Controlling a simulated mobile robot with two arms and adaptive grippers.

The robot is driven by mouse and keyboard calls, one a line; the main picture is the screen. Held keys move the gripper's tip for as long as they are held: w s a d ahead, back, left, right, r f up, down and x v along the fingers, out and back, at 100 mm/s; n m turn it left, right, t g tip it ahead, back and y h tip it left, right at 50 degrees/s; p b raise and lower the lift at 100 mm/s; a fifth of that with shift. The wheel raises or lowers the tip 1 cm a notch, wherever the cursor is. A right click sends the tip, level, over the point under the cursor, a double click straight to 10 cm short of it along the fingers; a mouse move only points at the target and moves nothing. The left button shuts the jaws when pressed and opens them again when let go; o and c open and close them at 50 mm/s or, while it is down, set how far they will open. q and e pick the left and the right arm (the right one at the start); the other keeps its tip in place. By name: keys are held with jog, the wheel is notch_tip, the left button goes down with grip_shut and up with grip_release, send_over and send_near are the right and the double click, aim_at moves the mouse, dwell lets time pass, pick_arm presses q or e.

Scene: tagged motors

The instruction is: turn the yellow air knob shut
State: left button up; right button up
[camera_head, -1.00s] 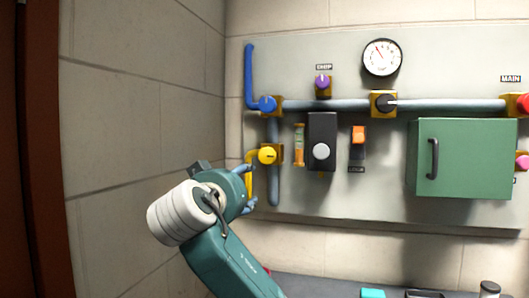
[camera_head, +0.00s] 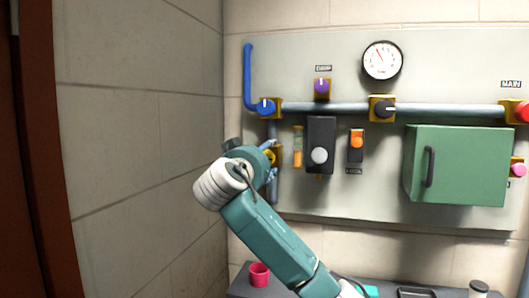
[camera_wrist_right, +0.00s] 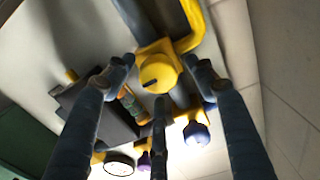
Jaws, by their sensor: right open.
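The yellow air knob (camera_wrist_right: 158,76) shows in the right wrist view as a round yellow cap with a dark slot, on a yellow valve body. In the head view it is mostly hidden behind my right gripper; yellow parts of the valve (camera_head: 277,152) show beside it. My right gripper (camera_head: 270,168) is at the valve in the head view. In the right wrist view its open fingers (camera_wrist_right: 161,82) spread around the knob, one on each side and one below. I cannot tell whether they touch it. My left gripper is not in view.
A blue knob (camera_head: 265,107) sits just above the valve. A sight tube (camera_head: 297,147) and a black box (camera_head: 321,146) stand close to the right. A green cabinet (camera_head: 468,165) is farther right.

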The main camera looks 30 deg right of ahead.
jog(key=shift+w, duration=0.15)
jog(key=c, duration=1.1)
jog(key=shift+c, duration=0.2)
jog(key=shift+n+b, duration=0.35)
jog(key=shift+n, duration=0.15)
jog(key=shift+a+n, duration=0.1)
jog(key=shift+n, duration=8.4)
jog(key=shift+f, duration=0.15)
